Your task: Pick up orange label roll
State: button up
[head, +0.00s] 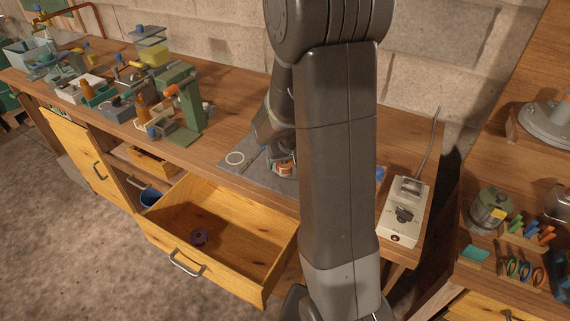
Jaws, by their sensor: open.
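An orange and white object, which looks like the orange label roll (284,169), sits on the grey mat (234,173) on the workbench, just left of my big dark arm link. It is small in the head view and partly covered. My gripper (280,157) points down right at it, with the fingers at or just above the roll. The jaws are open. My arm hides much of the gripper, and I cannot tell whether the fingers touch the roll or stand around it.
A pale ring (235,158) lies on the mat. A green press (182,103) and several bottles stand left. A cream switch box (404,210) with a cable stands right of my arm.

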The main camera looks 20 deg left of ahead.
jog(key=shift+w+f, duration=0.1)
jog(key=shift+f, duration=0.2)
jog(key=c, duration=1.1)
jog(key=shift+o, duration=0.2)
